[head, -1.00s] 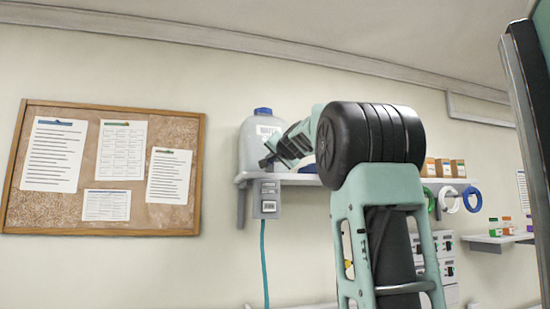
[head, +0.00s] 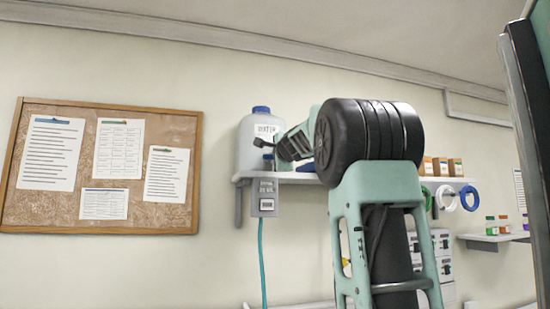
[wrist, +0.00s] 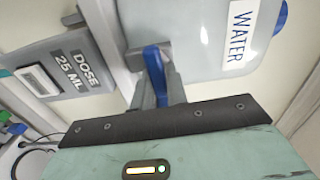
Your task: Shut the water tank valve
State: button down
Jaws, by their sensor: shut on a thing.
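The water tank (head: 248,152) is a pale translucent jug with a blue cap and a WATER label. It stands on the wall shelf in the head view, and its lower side with the label fills the upper right of the wrist view (wrist: 185,25). A blue valve handle (wrist: 154,62) shows at the tank's edge in the wrist view. My gripper (wrist: 158,88) is shut on this handle, with one grey finger on each side of it. In the head view my gripper (head: 270,150) is in front of the tank's lower right, and the valve is hard to make out there.
A grey box (head: 265,196) hangs below the shelf (head: 305,180), with a teal hose running down. In the wrist view this box (wrist: 45,68) reads DOSE 25 ML. Bottles and coloured rings are at the right. A corkboard (head: 195,150) hangs left on the wall.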

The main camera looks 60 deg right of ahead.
jog(key=shift+f+m, duration=0.1)
jog(key=shift+m, duration=0.2)
dwell(0.4)
jog(key=c, duration=1.4)
grip_release()
jog(key=shift+s, duration=0.1)
jog(key=b+v, duration=1)
jog(key=v, duration=0.7)
jog(key=shift+s+a, duration=0.1)
jog(key=shift+a, duration=0.05)
